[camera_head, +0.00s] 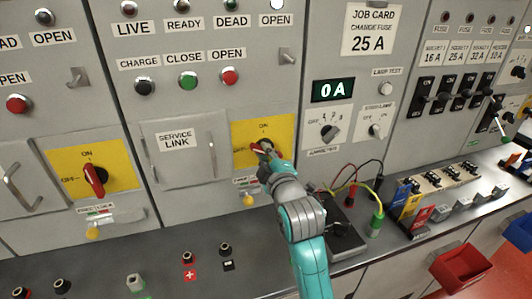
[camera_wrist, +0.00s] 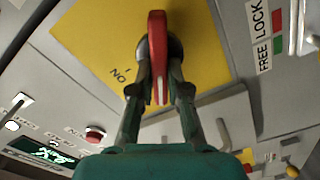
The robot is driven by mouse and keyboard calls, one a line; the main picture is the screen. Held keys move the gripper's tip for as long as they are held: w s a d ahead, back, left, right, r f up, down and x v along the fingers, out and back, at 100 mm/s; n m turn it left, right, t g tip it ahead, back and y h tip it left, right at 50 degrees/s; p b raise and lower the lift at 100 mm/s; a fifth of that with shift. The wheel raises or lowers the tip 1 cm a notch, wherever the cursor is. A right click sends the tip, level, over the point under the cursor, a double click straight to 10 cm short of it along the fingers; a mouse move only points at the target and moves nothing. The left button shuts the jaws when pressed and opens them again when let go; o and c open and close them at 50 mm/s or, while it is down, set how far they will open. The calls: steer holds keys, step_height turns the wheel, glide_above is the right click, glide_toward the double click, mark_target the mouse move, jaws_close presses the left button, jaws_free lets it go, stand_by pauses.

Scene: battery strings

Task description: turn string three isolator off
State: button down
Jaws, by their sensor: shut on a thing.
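A red isolator handle (camera_head: 260,148) sits on a yellow plate (camera_head: 287,128) marked ON and OFF in the head view. My gripper (camera_head: 266,154) is at this handle and partly hides it. In the wrist view, my gripper (camera_wrist: 158,92) has one finger on each side of the red handle (camera_wrist: 157,28) and is shut on it. The handle's white line lies off the direction of the ON mark (camera_wrist: 120,75), which appears upside down there. The exact angle is hard to tell. No string number is readable on this panel.
A FREE/LOCK label (camera_wrist: 262,36) is beside the plate. Another red isolator handle (camera_head: 95,179) is on the left panel. The service link cover (camera_head: 178,152) lies between them. Below are the bench (camera_head: 215,240), a dark meter box (camera_head: 343,240) with leads, and a red bin (camera_head: 462,270).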

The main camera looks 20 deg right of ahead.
steer(key=n, duration=0.5)
steer(key=shift+a+f+n, duration=0.1)
steer(key=shift+f+n, duration=0.2)
stand_by(0.4)
steer(key=c, duration=1.1)
jaws_free()
steer(key=shift+c, duration=0.2)
steer(key=s, duration=1.2)
